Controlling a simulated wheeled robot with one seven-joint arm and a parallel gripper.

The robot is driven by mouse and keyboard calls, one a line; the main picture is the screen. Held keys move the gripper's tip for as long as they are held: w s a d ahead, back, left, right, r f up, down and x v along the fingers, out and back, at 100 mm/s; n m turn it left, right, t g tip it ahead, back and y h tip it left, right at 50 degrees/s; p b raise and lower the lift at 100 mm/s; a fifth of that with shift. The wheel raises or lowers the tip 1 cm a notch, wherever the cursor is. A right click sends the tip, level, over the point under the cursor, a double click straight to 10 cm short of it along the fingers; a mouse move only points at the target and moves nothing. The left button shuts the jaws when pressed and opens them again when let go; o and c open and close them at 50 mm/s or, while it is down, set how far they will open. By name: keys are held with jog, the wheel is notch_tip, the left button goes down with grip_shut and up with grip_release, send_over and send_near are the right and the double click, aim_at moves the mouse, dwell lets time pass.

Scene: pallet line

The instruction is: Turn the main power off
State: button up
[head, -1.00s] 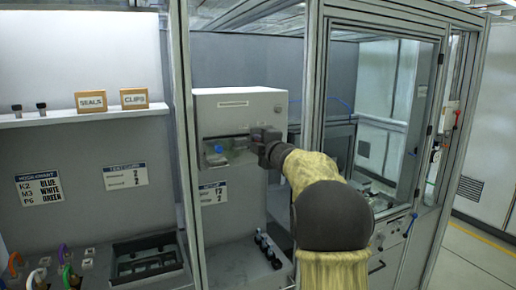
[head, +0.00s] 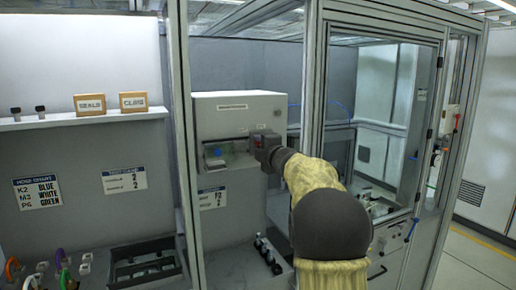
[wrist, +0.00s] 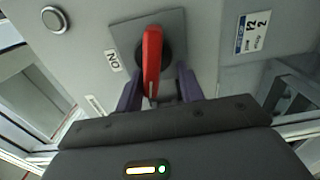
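The red switch handle (wrist: 152,60) sits on a dark round hub on a grey square plate in the wrist view. It runs up and down in that picture. A small label (wrist: 113,61) that reads ON, upside down, is left of it. My gripper (wrist: 158,90) is open, with one purple finger on each side of the handle's near end and a gap on both sides. In the head view my gripper (head: 264,148) is at the front of the grey cabinet (head: 235,108), at its right. The handle cannot be made out clearly there.
A round silver button (wrist: 54,19) is on the same panel. A metal frame post (head: 183,150) stands left of the cabinet, and a glazed enclosure (head: 385,120) is at the right. A shelf (head: 75,119) with boxes is at the left.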

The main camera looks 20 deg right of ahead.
jog(key=s+b, duration=0.4)
jog(key=s, duration=1.3)
jog(key=shift+s+d, duration=0.2)
jog(key=shift+d, duration=0.05)
